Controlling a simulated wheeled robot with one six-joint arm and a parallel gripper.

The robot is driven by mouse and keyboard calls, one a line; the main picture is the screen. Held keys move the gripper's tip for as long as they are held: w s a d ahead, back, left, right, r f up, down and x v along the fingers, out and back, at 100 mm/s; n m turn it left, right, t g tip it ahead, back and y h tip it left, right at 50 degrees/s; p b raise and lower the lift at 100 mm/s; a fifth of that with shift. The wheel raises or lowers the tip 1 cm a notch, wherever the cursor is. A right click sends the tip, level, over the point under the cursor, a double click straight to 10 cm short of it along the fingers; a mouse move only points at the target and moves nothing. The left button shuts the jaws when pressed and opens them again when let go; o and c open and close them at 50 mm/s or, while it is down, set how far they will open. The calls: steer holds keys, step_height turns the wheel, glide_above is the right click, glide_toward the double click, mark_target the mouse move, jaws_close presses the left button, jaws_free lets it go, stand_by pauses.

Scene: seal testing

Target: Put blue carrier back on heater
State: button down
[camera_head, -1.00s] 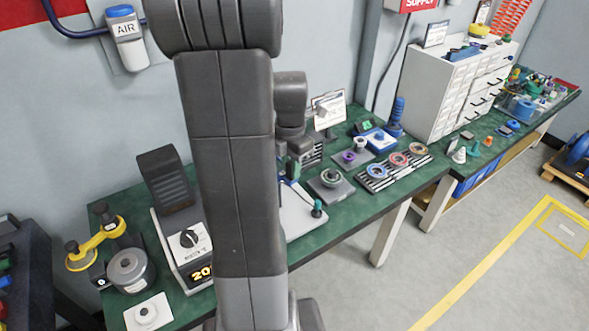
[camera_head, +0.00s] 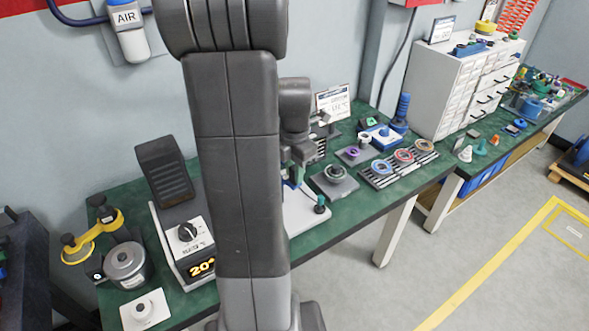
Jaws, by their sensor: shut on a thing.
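The heater (camera_head: 187,235) is probably the white and grey unit with a black knob, a lit display reading about 20 and a dark ribbed upright at its back. It stands on the green bench, partly covered by my arm. My gripper (camera_head: 298,172) is to its right, low over a white board (camera_head: 303,212), and mostly hidden behind my arm. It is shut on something. A bit of green and blue shows at the fingers, but I cannot make out the blue carrier's shape. The heater's top is partly hidden.
A grey fixture (camera_head: 335,178) and a rack with several coloured rings (camera_head: 397,166) lie right of my gripper. A white drawer cabinet (camera_head: 450,90) stands farther right.

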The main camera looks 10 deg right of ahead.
steer(key=shift+f, duration=0.1)
steer(key=shift+f+b, duration=4.15)
steer(key=shift+f, duration=1.35)
steer(key=shift+f+b, duration=0.4)
steer(key=shift+f, duration=0.15)
steer(key=c, duration=1.1)
jaws_free()
steer(key=shift+r, duration=0.1)
step_height(320, 180, up, 11)
steer(key=p, duration=0.9)
steer(key=shift+f, duration=0.2)
